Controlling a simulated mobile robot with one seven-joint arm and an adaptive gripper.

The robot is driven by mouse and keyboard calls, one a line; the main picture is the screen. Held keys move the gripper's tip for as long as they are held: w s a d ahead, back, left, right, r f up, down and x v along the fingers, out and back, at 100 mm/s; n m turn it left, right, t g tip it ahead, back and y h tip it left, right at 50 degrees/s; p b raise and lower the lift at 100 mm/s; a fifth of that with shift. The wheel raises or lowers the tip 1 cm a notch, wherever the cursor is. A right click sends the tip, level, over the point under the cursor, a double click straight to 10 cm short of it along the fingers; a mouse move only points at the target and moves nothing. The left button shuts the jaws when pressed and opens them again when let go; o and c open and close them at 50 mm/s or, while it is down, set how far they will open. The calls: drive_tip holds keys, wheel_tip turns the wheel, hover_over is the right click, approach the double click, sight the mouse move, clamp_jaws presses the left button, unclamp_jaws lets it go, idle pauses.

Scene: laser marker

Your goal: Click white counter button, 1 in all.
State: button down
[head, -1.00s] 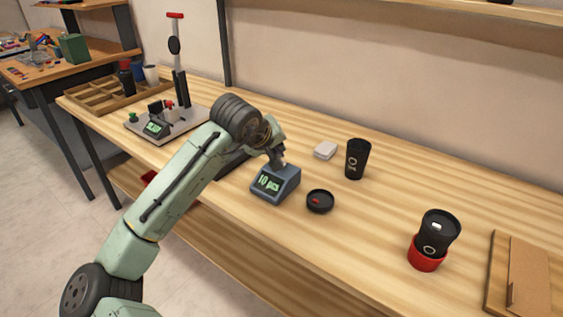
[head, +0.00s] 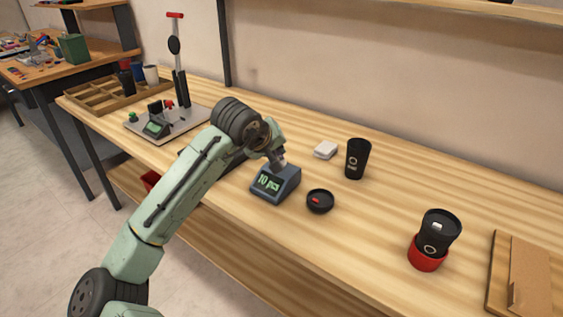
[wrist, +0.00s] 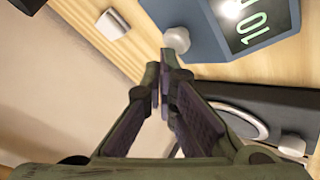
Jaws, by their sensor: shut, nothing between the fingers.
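The counter (head: 275,184) is a blue-grey box with a green "10 pcs" display, standing near the table's front edge. It also shows at the top right of the wrist view (wrist: 205,30). Its round white button (wrist: 177,39) shows in the wrist view, just beyond my fingertips; my gripper hides it in the head view. My gripper (head: 281,165) is shut and empty, pointing down over the counter's rear top. In the wrist view the fingertips (wrist: 164,62) are very close to the button; I cannot tell whether they touch it.
A black tumbler in a red holder (head: 428,258) stands further right. A press (head: 178,90) stands at the left.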

drive_tip(key=shift+f+b, duration=0.3)
drive_tip(key=shift+f, duration=0.25)
idle(0.7)
drive_tip(key=shift+r, duration=0.15)
drive_tip(key=shift+r+p, duration=0.8)
wheel_tip(320, 180, up, 5)
drive_tip(key=p, duration=0.4)
idle(0.6)
